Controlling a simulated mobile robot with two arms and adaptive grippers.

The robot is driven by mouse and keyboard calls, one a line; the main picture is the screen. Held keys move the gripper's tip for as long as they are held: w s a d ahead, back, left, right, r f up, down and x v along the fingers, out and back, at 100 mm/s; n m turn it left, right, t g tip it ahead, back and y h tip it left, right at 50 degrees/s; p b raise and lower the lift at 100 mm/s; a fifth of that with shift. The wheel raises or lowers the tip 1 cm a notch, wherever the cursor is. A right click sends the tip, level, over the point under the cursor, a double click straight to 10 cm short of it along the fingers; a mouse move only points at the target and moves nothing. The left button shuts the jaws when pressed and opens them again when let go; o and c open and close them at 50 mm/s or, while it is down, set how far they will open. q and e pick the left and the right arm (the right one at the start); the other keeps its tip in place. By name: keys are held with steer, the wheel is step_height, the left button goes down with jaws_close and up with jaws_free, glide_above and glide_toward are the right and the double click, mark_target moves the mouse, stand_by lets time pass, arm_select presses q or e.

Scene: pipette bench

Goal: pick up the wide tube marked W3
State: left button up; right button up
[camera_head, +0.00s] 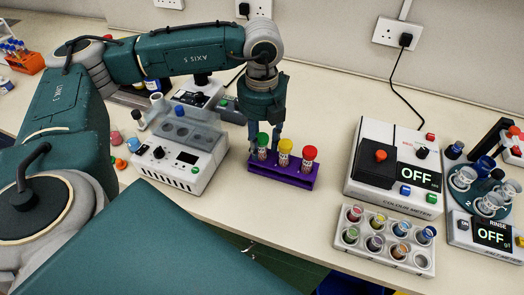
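A purple rack (284,172) stands near the middle of the bench. It holds three upright tubes in a row: a green-capped tube (262,151), a yellow-capped tube (284,157) and a red-capped tube (308,161). They carry pale labels with marks too small to read, so I cannot tell which is W3. My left gripper (266,136) points down at the left end of the rack. Its fingers are apart, one on each side of the green cap; I cannot tell whether they touch it. My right gripper is not in view.
A white device (181,150) stands left of the rack. A colour meter (391,170) reading OFF stands to the right, with a tray of coloured tubes (384,240) before it. The bench between rack and meter is clear.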

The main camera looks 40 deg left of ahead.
arm_select(q)
steer(key=shift+f, duration=0.8)
jaws_close()
steer(key=shift+r, duration=0.15)
